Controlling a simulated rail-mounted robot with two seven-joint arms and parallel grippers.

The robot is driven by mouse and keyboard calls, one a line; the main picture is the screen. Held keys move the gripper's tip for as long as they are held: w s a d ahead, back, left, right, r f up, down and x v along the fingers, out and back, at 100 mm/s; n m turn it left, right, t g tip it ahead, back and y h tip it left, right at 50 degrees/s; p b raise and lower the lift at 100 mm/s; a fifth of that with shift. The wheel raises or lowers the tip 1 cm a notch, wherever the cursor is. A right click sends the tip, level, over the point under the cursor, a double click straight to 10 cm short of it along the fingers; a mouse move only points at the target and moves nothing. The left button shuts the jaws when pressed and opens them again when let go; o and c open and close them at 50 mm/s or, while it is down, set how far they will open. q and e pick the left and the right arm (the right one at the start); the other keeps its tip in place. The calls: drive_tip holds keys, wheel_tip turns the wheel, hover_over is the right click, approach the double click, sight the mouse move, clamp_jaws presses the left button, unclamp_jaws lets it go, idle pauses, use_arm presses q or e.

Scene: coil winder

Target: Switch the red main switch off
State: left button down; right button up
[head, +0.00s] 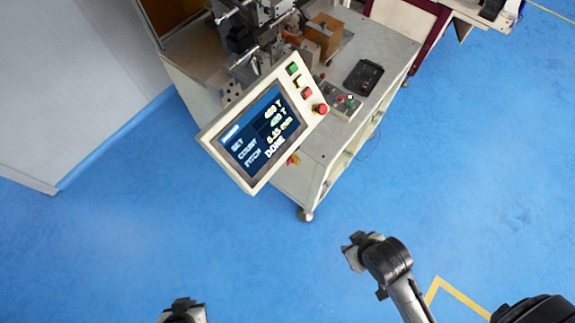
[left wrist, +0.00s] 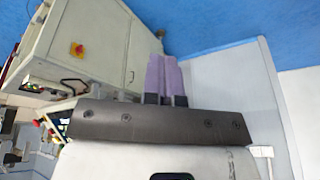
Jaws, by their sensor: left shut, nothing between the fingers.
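The red main switch (left wrist: 77,49) is a red knob on a yellow plate on the side of a pale cabinet in the left wrist view. In the head view the switch (head: 293,160) shows as a small red and yellow patch beside the display's lower edge, partly hidden. My left gripper (head: 184,307) is at the bottom edge of the head view, well apart from the switch. In the left wrist view its purple fingers (left wrist: 161,62) are together and empty, right of the switch. My right gripper (head: 356,250) is low and right of centre; its fingers are not clear.
A tilted display panel (head: 262,137) with buttons and a red mushroom knob juts out before the winder bench (head: 376,42). A small button box (head: 342,103) and a black tray (head: 363,78) lie on the bench. Blue floor in front is clear.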

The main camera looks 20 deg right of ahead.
use_arm(q)
drive_tip(key=shift+w+d, duration=0.2)
drive_tip(key=shift+d, duration=0.4)
use_arm(e)
drive_tip(key=shift+w+d+r, duration=0.1)
drive_tip(key=shift+w+d, duration=0.2)
drive_tip(key=shift+d, duration=0.35)
